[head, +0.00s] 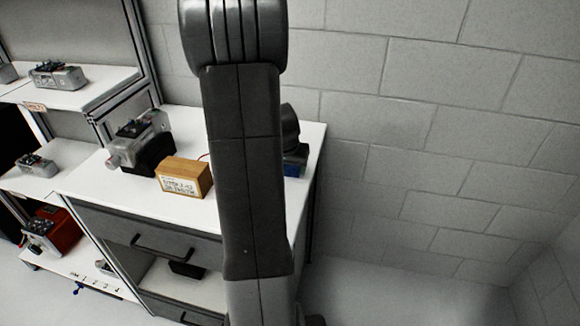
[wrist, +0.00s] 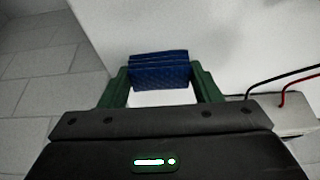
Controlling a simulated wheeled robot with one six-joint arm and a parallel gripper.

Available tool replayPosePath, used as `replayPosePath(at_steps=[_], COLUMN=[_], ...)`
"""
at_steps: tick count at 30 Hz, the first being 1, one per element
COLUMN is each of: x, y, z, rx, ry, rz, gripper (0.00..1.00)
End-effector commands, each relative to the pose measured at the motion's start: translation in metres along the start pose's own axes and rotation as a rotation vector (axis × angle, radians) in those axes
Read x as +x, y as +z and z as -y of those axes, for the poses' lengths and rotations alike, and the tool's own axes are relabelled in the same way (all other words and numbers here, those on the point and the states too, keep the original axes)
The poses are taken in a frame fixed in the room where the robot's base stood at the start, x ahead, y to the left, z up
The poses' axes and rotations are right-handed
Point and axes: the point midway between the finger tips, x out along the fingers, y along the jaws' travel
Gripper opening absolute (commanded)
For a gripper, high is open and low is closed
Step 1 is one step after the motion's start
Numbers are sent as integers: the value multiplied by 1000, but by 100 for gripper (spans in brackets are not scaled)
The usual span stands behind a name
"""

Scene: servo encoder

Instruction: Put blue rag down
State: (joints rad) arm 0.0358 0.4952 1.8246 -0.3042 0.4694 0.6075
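The blue rag (wrist: 159,70) is a folded, layered blue cloth between the green fingertips of my gripper (wrist: 159,82) in the wrist view. Both fingertips meet its sides, so my gripper appears shut on it. In the head view only a part of the blue rag (head: 294,164) shows at the right of my arm, below the dark wrist. It is at or just above the white tabletop (head: 120,190), near its right edge. I cannot tell whether it touches the top. My arm hides the rest of it and the fingers.
A tan box (head: 184,177) with a label and a grey-black device (head: 140,143) stand on the tabletop left of my arm. Red and black wires (wrist: 285,82) show at the wrist view's right. A block wall (head: 420,130) stands behind and right.

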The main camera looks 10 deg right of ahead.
Motion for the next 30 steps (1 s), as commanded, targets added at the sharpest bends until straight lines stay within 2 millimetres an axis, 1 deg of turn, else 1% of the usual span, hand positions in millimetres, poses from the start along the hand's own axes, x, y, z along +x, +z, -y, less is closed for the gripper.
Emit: replayPosePath(at_steps=[1,3,11,16,20,30], x=[0,0,-1,-9,-28,-92], y=[0,0,0,-2,-2,-2], z=[0,0,0,0,0,0], rx=[0,0,0,0,-1,0], ry=[0,0,0,-1,-1,-2], rz=[0,0,0,-2,-4,-4], gripper=[67,77,77,77,77,77])
